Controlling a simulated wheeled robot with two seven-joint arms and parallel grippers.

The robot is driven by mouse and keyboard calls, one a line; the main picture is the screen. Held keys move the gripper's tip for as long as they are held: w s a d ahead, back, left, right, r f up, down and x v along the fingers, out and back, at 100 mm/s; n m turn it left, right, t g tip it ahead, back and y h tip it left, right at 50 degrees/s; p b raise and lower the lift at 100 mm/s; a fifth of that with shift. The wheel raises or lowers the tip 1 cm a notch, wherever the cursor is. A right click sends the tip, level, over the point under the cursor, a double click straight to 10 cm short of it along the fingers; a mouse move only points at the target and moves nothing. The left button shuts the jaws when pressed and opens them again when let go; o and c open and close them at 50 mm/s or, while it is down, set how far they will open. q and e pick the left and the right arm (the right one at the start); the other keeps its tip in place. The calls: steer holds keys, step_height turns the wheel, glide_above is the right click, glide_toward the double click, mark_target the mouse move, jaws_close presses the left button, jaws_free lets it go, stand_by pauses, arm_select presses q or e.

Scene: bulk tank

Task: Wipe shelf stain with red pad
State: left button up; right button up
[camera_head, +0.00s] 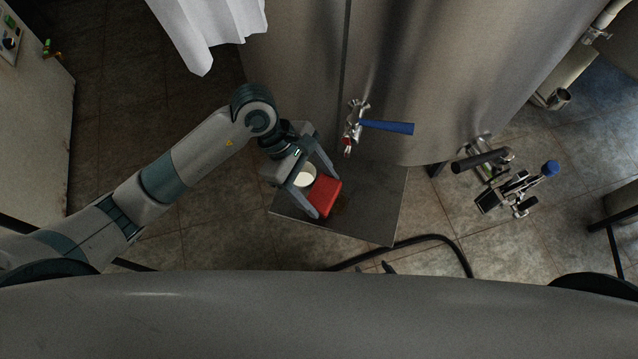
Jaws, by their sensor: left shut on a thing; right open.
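The red pad (323,197) is between the fingers of my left gripper (321,190), which is shut on it. The pad is over the left part of the grey shelf (385,205) in front of the tank. I cannot tell whether its underside touches the shelf. A brownish stain (343,205) shows on the shelf just right of the pad; part of it may be hidden under the pad. Two small dark tips, seemingly my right gripper (376,268), show at the lower middle, below the shelf and apart from it; the rest of that gripper is hidden.
A pale round container (305,175) is beside the pad, partly behind the gripper. The tank's valve with a blue handle (387,127) juts out above the shelf. A black hose (455,246) curves along the floor. Clamp-like fittings (506,190) are to the right.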

arm_select(q)
steer(key=shift+f, duration=0.6)
steer(key=shift+f+b, duration=0.3)
steer(key=shift+f, duration=0.65)
arm_select(e)
steer(key=shift+d+f+g, duration=0.25)
steer(key=shift+f+g, duration=0.05)
steer(key=shift+w+d, duration=0.1)
arm_select(q)
steer(key=shift+f+b, duration=1)
steer(key=shift+b, duration=0.25)
arm_select(e)
steer(key=shift+f, duration=1.05)
arm_select(q)
steer(key=shift+d, duration=0.1)
steer(key=shift+w+d+b, duration=0.2)
steer(key=shift+d+b, duration=0.1)
steer(key=shift+d, duration=0.25)
steer(key=shift+w+d+b, duration=0.15)
steer(key=shift+d+b, duration=0.15)
steer(key=shift+d, duration=0.2)
steer(key=shift+w+d, duration=0.15)
steer(key=shift+d, duration=0.35)
arm_select(e)
steer(key=shift+f, duration=0.7)
